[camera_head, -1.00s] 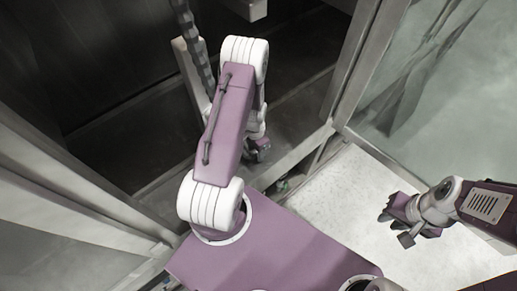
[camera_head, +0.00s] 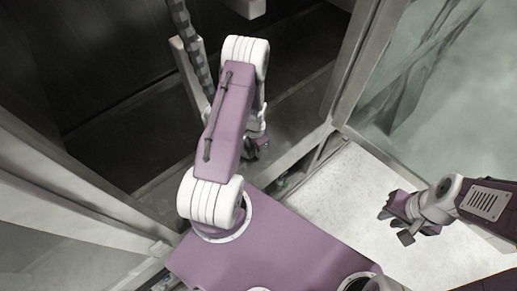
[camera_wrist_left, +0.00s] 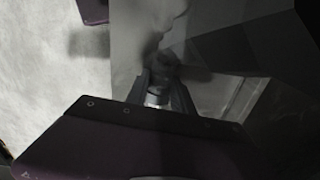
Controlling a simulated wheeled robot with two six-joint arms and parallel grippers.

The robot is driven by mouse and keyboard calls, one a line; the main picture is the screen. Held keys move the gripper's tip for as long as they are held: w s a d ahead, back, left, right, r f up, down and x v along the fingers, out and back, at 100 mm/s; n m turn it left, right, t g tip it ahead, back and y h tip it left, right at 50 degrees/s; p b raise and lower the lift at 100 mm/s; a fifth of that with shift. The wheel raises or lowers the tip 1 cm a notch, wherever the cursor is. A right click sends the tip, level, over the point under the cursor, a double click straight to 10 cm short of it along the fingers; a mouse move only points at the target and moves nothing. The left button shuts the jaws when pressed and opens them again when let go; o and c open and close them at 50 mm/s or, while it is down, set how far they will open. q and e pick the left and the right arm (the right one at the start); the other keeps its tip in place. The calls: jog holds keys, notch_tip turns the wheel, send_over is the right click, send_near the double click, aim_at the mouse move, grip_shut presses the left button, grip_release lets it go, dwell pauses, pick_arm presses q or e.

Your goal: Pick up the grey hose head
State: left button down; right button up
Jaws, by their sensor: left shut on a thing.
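My left gripper (camera_head: 258,148) shows small in the head view, partly behind its own arm, low over the dark floor. In the left wrist view its fingers (camera_wrist_left: 158,92) are shut on the grey hose head (camera_wrist_left: 157,97), a small pale grey cylinder between them. In the head view the hose head cannot be made out. My right gripper (camera_head: 396,222) is over the pale floor at the right, its fingers apart and nothing seen between them.
A dark ribbed hose (camera_head: 192,48) hangs beside a pale upright panel (camera_head: 188,72), left of my left arm. A metal frame post (camera_head: 352,70) and a glass panel (camera_head: 450,90) stand to the right. A pale wall edge (camera_head: 75,190) runs along the left. Pale floor (camera_head: 345,200) is clear.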

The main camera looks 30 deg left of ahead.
dwell(0.4)
pick_arm(q)
jog(key=shift+w+r+b, duration=0.1)
jog(key=shift+r+b, duration=0.25)
jog(key=shift+r, duration=0.3)
notch_tip(320, 180, up, 3)
jog(key=shift+a+f+b, duration=0.1)
jog(key=shift+f+b, duration=0.05)
jog(key=shift+b, duration=0.45)
jog(key=w+d+r+b, duration=0.3)
jog(key=w+r, duration=0.4)
jog(key=w, duration=0.3)
jog(key=shift+w+d, duration=0.3)
jog(key=shift+d, duration=0.55)
